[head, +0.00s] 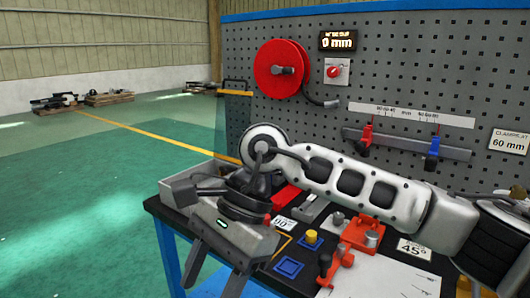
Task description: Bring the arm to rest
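My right arm comes in from the right edge and reaches left across the workbench (402,284), hiding part of its top. My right gripper (212,282) hangs at the left front corner of the bench, with its fingers pointing down. The two fingers stand apart, with nothing seen between them, so it is open. The fingertips are near the bottom edge of the view, and I cannot tell how far they are from the bench's side. My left gripper is not in view.
A pegboard (400,60) rises behind the bench with a red reel (281,70), a display and red and blue clamps on a rail. A blue block (288,267), a yellow knob (311,237) and red fixtures (362,234) stand near my arm. Green floor lies open at left.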

